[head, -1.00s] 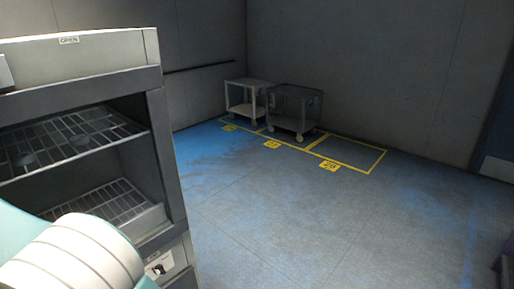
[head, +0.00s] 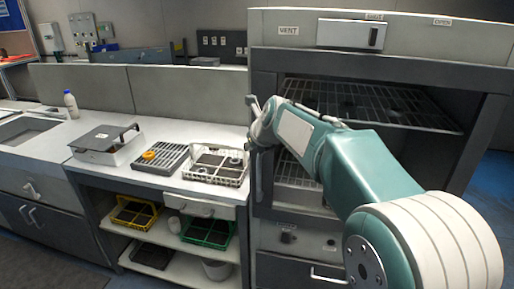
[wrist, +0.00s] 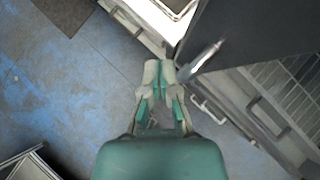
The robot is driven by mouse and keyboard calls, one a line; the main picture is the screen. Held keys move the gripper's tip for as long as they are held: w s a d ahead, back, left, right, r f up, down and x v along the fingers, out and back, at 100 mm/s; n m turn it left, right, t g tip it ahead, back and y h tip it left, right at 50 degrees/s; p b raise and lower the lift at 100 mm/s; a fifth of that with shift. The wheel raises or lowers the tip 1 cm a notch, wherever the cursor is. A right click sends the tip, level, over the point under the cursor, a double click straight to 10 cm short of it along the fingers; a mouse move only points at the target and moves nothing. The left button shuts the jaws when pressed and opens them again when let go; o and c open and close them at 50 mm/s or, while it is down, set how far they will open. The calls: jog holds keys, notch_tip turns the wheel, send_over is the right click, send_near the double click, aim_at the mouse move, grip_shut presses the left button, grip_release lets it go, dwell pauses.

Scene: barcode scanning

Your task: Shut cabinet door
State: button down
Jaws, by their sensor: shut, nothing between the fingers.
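The grey cabinet (head: 380,62) stands at the right in the head view. Its front is open, showing wire shelves (head: 370,105) inside. The cabinet door appears nearly edge-on at the cabinet's left side in the head view. In the wrist view the dark door panel (wrist: 255,28) fills the upper right, with a metal bar handle (wrist: 203,58) on it. My gripper (wrist: 160,68) is shut and empty, just left of the handle in the wrist view. I cannot tell whether it touches the handle. In the head view my arm crosses the cabinet front and partly hides it.
Left of the cabinet is a workbench with a wire basket (head: 217,168), a slotted rack (head: 158,158) and a grey device (head: 103,142). Yellow (head: 134,213) and green (head: 206,231) crates sit on its shelf below.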

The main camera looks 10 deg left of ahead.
jog(key=s+a+r, duration=0.1)
jog(key=s+r, duration=0.4)
jog(key=s, duration=0.1)
jog(key=s+d+n+h, duration=0.2)
jog(key=s+d+n, duration=0.4)
jog(key=d, duration=0.5)
jog(key=s+d+f+n+h, duration=0.1)
jog(key=s+d+f+n, duration=0.2)
jog(key=s+d+n, duration=0.4)
jog(key=s+d+f+n+h, duration=0.1)
jog(key=s+d+f+n, duration=0.3)
jog(key=s+d+n, duration=0.3)
jog(key=s+d+f+n+g+h, duration=0.1)
jog(key=s+d+f+n+h, duration=0.1)
jog(key=s+d+f+n, duration=0.2)
jog(key=s+d+n, duration=0.3)
jog(key=s, duration=0.2)
jog(key=shift+s+f+n, duration=0.15)
jog(key=shift+s+n, duration=0.15)
